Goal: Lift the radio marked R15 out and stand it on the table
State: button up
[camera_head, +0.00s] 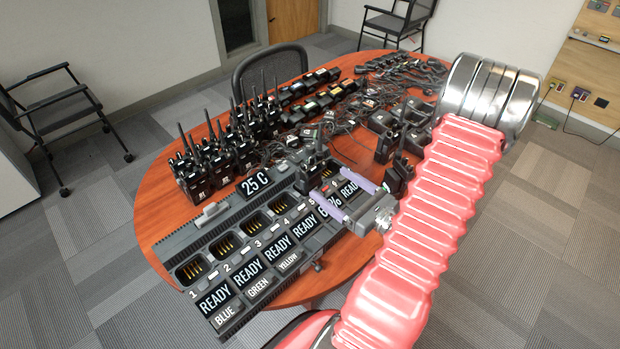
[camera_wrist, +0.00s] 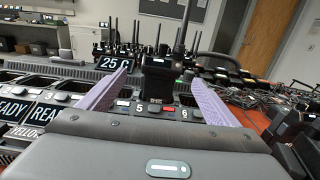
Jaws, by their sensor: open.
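A black radio (camera_head: 314,170) stands upright in the multi-slot charger (camera_head: 170,249), near the numbers 5 and 6. It also shows in the wrist view (camera_wrist: 158,84), between and beyond my purple fingers. In the wrist view my gripper (camera_wrist: 160,76) has one finger on each side of the radio, with visible gaps. I cannot tell how far it is in depth.
Several charger slots at the left are empty. Several radios (camera_head: 195,182) crowd the table's left and back, with tangled cables (camera_head: 340,125) behind. More radios (camera_head: 392,150) stand right of my gripper. Bare table (camera_head: 160,215) shows at the left.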

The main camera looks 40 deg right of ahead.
aim_at(317, 174)
jog(key=shift+w, duration=0.15)
jog(key=w, duration=0.8)
jog(key=shift+a, duration=0.15)
jog(key=shift+w, duration=0.2)
jog(key=shift+w, duration=2.6)
jog(key=shift+c, duration=0.7)
jog(key=shift+r, duration=0.1)
jog(key=c, duration=1.3)
jog(key=shift+r, duration=0.1)
